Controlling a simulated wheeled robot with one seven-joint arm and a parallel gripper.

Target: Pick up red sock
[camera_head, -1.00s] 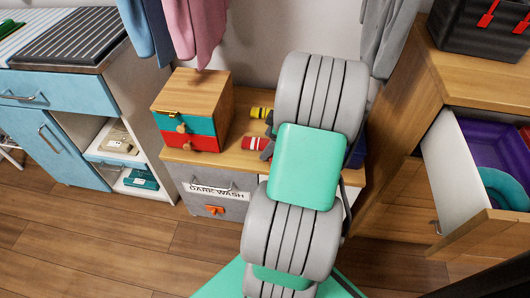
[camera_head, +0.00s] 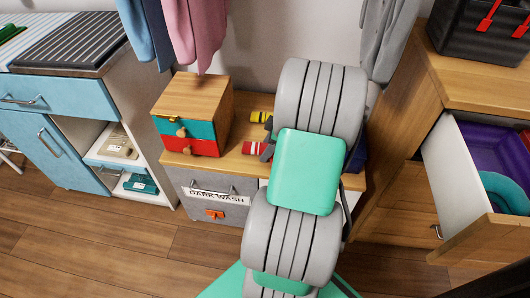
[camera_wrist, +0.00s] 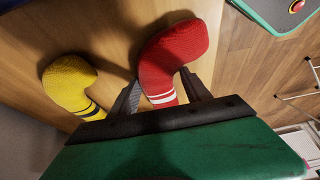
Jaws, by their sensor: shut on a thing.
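The red sock (camera_wrist: 170,60) with white stripes lies between the two fingers of my gripper (camera_wrist: 160,95) in the wrist view. The fingers are shut on its striped part. In the head view a small part of the red sock (camera_head: 252,148) shows at the left of my arm, on the wooden bench top. My arm hides most of the gripper there. A yellow sock (camera_wrist: 70,85) with dark stripes lies left of the gripper in the wrist view, apart from it. It also shows behind the red sock in the head view (camera_head: 259,117).
A wooden box with teal and red drawers (camera_head: 192,125) stands left of the socks. A grey "DARK WASH" bin (camera_head: 205,200) is below the bench top. An open drawer (camera_head: 478,185) juts out at right. Clothes (camera_head: 190,30) hang above.

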